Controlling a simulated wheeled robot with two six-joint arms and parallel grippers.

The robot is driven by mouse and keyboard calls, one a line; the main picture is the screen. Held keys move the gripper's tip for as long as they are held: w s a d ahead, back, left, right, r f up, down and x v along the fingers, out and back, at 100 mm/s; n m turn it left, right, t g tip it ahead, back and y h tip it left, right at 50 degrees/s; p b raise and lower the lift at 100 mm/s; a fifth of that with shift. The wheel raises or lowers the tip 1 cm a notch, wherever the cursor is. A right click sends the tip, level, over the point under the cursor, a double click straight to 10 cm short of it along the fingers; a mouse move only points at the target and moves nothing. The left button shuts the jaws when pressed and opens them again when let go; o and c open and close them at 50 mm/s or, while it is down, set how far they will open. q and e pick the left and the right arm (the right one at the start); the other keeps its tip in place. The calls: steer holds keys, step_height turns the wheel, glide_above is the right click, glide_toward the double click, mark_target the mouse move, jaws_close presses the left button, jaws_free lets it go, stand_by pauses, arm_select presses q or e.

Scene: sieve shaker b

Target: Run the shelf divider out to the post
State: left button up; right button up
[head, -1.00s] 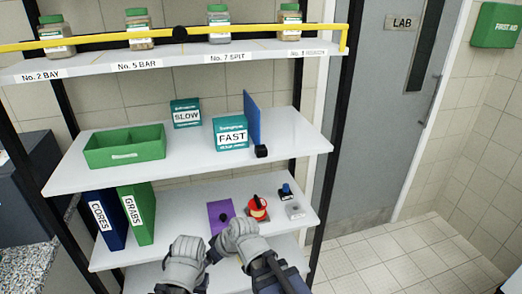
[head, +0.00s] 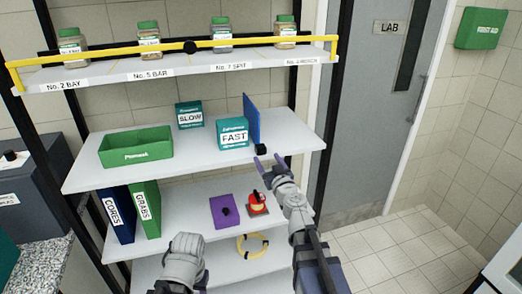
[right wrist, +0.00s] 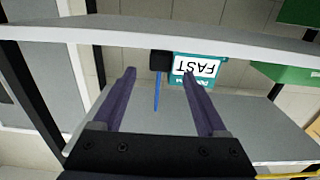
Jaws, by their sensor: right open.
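The shelf divider is a blue upright panel (head: 252,118) on the middle shelf (head: 292,138), just right of the teal FAST box (head: 233,133). A black block (head: 261,149) sits at its front lower end. My right gripper (head: 268,161) is open, just in front of and below the black block. In the right wrist view, the block (right wrist: 160,61) and the thin blue divider (right wrist: 157,94) appear between the spread fingers; I see no grip on them. A black post (head: 331,85) stands at the shelf's right end. My left gripper (head: 186,248) is low in front of the lower shelves, its fingers unclear.
A teal SLOW box (head: 189,115) and a green bin (head: 136,148) stand further left. The shelf is bare right of the divider. A yellow rail (head: 120,52) crosses the jar shelf above. Below lie a purple piece (head: 222,211) and a red-topped item (head: 257,203).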

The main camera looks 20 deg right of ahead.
mark_target(262, 151)
steer(key=w, duration=0.7)
steer(key=shift+w+a, duration=0.15)
steer(key=shift+w, duration=0.1)
jaws_close()
stand_by(0.3)
stand_by(0.8)
